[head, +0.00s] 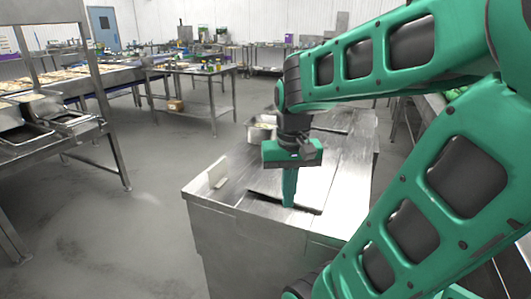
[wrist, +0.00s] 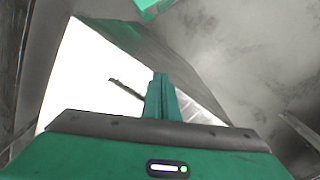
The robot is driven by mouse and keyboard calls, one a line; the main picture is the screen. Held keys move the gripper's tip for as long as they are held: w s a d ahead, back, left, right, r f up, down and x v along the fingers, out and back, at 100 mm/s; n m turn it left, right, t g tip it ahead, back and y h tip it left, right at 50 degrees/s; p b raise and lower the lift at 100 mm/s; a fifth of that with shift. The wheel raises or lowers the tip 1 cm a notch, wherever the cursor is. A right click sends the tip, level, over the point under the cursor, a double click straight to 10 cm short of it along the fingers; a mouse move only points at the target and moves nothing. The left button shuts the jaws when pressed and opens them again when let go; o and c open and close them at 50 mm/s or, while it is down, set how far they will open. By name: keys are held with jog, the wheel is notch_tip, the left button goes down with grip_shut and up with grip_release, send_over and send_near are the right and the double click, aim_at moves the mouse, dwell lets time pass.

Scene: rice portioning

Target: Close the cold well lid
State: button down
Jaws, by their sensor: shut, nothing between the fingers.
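The cold well is a steel cabinet (head: 250,235) in the middle of the head view. A flat steel lid panel (head: 265,182) lies in its top, and a dark narrow gap runs along the panel's near edge. My gripper (head: 289,204) points straight down at that near edge, with its fingers together and nothing held. In the wrist view the shut fingers (wrist: 160,80) stand beside a dark slit (wrist: 127,89) in the bright top surface (wrist: 90,70). I cannot tell whether the fingertips touch the lid. My gripper and arm hide part of the top.
A pale upright plate (head: 218,171) stands at the cabinet's left edge. A small steel pan (head: 262,130) with food sits at its far left corner. A steel table (head: 195,72) stands behind, and a conveyor line (head: 60,82) runs at left. The floor left of the cabinet is clear.

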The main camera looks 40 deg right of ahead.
jog(key=w+d+r+m+t+h, duration=0.1)
jog(key=w+d+r+m, duration=0.2)
jog(key=w+d, duration=0.8)
jog(key=w+d+r+m+h, duration=0.3)
jog(key=w+d, duration=0.5)
jog(key=w, duration=0.7)
jog(key=shift+y, duration=0.8)
jog(key=x, duration=1)
jog(key=shift+w+a+f, duration=0.25)
jog(key=shift+w+a, duration=0.05)
jog(key=shift+w+f, duration=0.1)
jog(key=shift+f, duration=0.65)
